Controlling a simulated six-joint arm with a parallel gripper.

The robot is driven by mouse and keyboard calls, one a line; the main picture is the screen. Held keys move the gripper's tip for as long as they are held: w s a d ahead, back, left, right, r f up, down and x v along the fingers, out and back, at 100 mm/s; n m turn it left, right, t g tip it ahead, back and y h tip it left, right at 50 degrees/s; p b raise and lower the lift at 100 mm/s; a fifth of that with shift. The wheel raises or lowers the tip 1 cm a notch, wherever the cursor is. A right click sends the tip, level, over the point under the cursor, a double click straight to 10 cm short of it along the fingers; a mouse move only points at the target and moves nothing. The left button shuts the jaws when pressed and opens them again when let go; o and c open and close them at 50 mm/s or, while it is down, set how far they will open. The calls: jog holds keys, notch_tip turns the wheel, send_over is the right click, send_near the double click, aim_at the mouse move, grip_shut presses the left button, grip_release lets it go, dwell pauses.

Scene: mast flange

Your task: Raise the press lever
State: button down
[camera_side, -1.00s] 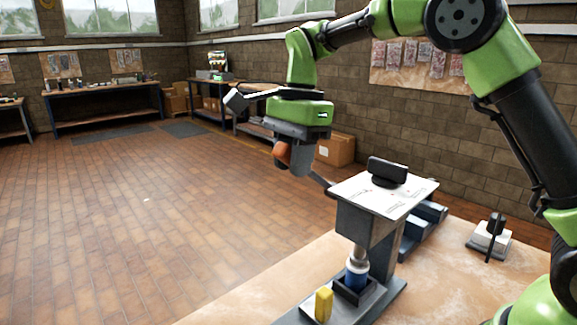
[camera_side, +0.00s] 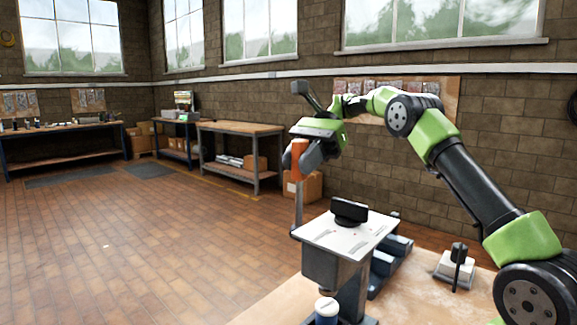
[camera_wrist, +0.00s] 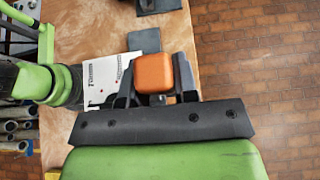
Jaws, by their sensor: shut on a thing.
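The press (camera_side: 334,268) stands on the table, with a white printed top plate and a black block on it. Its lever (camera_side: 298,200) is a thin grey rod that rises near vertical from the plate's left side to an orange handle (camera_side: 298,156). My gripper (camera_side: 304,153) is shut on this handle at the top of the rod. In the wrist view the orange handle (camera_wrist: 154,72) sits between the dark fingers; the rod is hidden there. A blue item with a white top (camera_side: 326,310) stands under the press head, cut by the lower picture edge.
A white box with a black upright switch (camera_side: 456,268) stands on the table at right. Dark blue-grey blocks (camera_side: 391,254) lie behind the press. Workbenches (camera_side: 240,135) and cardboard boxes line the far walls. The floor at left is clear.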

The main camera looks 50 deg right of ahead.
jog(key=shift+d+f+y, duration=0.1)
jog(key=shift+d+y, duration=0.7)
jog(key=shift+d, duration=0.2)
jog(key=c, duration=0.9)
grip_release()
